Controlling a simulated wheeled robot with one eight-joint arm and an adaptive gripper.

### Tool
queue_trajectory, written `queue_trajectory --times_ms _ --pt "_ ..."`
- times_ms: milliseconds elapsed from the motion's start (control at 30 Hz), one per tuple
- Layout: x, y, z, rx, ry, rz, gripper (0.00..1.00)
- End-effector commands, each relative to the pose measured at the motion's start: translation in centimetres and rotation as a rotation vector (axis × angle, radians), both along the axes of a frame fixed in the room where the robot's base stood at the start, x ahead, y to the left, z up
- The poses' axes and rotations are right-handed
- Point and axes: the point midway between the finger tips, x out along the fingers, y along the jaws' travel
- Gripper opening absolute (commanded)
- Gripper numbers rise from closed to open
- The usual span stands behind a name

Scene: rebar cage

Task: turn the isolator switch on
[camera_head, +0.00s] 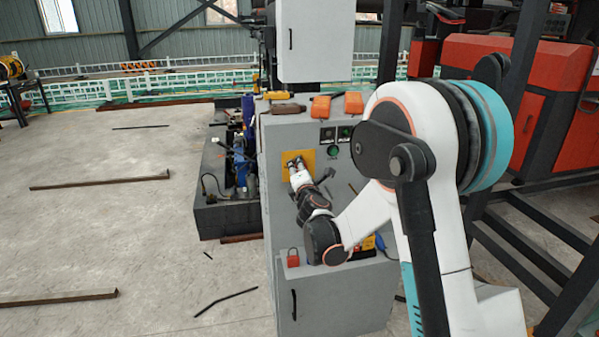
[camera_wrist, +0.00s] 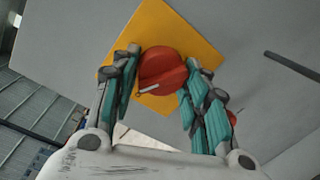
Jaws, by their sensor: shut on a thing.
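The isolator switch is a red rotary knob (camera_wrist: 162,70) on a yellow square plate (camera_wrist: 195,40), seen close up in the wrist view. The yellow plate also shows in the head view (camera_head: 307,156), on the grey cabinet's front panel. My gripper (camera_wrist: 158,82) has its teal-padded fingers on either side of the red knob, closed on it. A pale pointer mark (camera_wrist: 148,90) shows on the knob's lower left. In the head view my gripper (camera_head: 296,166) reaches the plate and hides the knob.
A red padlock (camera_head: 293,258) is on the lower ledge. A dark bar (camera_wrist: 292,66) stands out right of the knob.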

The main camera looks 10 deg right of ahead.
Motion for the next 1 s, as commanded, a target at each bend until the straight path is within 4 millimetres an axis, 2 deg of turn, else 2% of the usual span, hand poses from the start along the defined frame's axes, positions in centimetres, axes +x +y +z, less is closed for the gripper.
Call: queue_trajectory --times_ms 600,1000 --pt "0.00 -0.19 0.27 0.586 0.000 -0.001 0.18" --pt "0.02 -0.26 0.35 0.897 0.000 -0.001 0.18"
